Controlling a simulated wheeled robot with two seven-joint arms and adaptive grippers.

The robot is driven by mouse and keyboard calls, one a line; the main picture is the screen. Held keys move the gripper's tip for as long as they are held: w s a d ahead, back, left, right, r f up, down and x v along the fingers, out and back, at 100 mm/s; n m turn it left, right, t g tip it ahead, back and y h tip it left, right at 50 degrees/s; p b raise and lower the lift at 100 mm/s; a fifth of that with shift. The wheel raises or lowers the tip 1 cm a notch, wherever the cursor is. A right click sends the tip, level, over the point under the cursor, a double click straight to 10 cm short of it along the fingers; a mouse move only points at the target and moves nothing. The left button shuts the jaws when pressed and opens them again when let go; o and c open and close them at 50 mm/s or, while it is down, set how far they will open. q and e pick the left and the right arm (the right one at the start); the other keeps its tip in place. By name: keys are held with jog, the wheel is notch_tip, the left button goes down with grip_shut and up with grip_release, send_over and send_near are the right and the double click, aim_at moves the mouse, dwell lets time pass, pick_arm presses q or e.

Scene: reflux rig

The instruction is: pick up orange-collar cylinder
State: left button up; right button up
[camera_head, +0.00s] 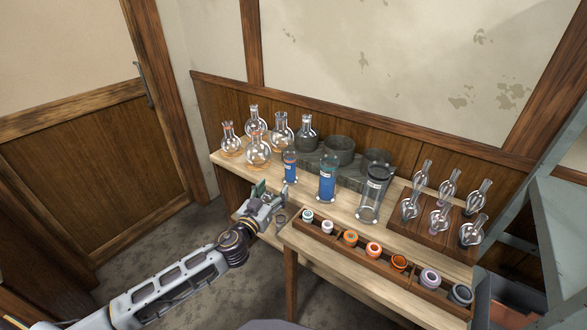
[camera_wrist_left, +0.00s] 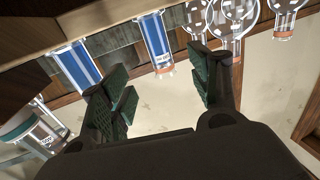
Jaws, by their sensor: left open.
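The orange-collar cylinder (camera_head: 289,167) is a slim upright glass cylinder with blue contents. It stands on the wooden bench, left of a larger blue-filled cylinder (camera_head: 327,178). In the left wrist view, which looks inverted, the orange-collar cylinder (camera_wrist_left: 154,38) shows its orange band and lies in the gap between the fingers, beyond their tips. My left gripper (camera_head: 274,191) is open and empty at the bench's front edge, in front of and slightly left of the cylinder. The same gripper (camera_wrist_left: 160,82) shows green finger pads in the wrist view. My right gripper is in neither view.
Several round flasks (camera_head: 258,149) stand at the left end of the bench. A clear dark-topped cylinder (camera_head: 371,194) stands to the right. A rack of coloured collars (camera_head: 373,250) runs along the front edge, and a flask rack (camera_head: 445,214) stands at right.

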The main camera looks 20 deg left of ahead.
pick_arm(q)
jog(key=shift+w+r, duration=0.1)
jog(key=shift+w, duration=0.1)
jog(key=shift+w, duration=0.15)
